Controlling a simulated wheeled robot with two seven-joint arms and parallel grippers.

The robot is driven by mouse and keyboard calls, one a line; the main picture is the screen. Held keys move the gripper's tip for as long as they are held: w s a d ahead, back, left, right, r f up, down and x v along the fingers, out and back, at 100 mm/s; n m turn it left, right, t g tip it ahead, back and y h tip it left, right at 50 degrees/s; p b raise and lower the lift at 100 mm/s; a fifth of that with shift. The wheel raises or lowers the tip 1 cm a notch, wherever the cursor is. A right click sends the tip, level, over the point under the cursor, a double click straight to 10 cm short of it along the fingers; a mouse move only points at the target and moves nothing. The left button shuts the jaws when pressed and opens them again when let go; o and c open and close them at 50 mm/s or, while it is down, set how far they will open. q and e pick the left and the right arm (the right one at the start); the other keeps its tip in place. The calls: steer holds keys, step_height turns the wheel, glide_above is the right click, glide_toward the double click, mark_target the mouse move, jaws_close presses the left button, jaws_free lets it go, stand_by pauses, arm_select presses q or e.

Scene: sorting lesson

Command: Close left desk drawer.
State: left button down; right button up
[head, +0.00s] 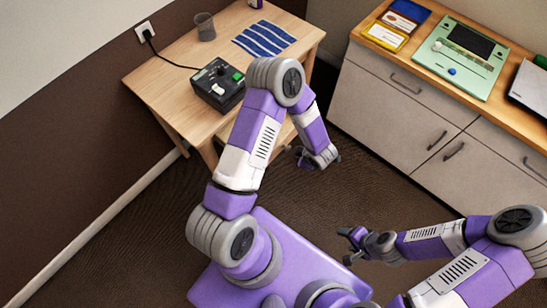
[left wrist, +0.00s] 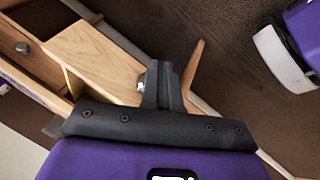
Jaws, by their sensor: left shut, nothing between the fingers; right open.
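The wooden desk (head: 190,60) stands at the upper left of the head view; my left arm hides much of its front. In the left wrist view, a pale wood panel (left wrist: 100,55) juts out from the desk front, looking like the pulled-out left drawer; how far it is out I cannot tell. A round metal knob (left wrist: 22,48) shows on a wooden front at the far left. My left gripper (head: 303,158) is shut and empty, in front of the desk; its fingers (left wrist: 163,82) overlap the wood in view, contact unclear. My right gripper (head: 350,240) is open and empty above the floor.
On the desk are a black control box (head: 217,85) with a cable, a grey cup (head: 205,27) and blue strips (head: 264,39). A cabinet (head: 390,110) with drawers stands at right, a green board (head: 462,55) on top. Brown floor lies clear between.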

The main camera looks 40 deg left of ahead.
arm_select(q)
steer(key=s+d+r+n+g+y+p, duration=0.1)
steer(key=s+r+n+g, duration=0.25)
steer(key=n, duration=0.25)
steer(key=s+d+r+n+g+p, duration=0.1)
steer(key=s+r+n+g, duration=0.1)
steer(key=r+n+g, duration=0.3)
steer(key=s+a+f+t+b, duration=0.1)
steer(key=s+a+f+b, duration=0.1)
steer(key=a+f, duration=0.6)
steer(key=shift+s+a+n+b, duration=0.35)
steer(key=shift+s+n+b, duration=0.05)
steer(key=shift+b, duration=0.1)
steer(key=shift+a+t, duration=0.1)
steer(key=shift+t, duration=0.15)
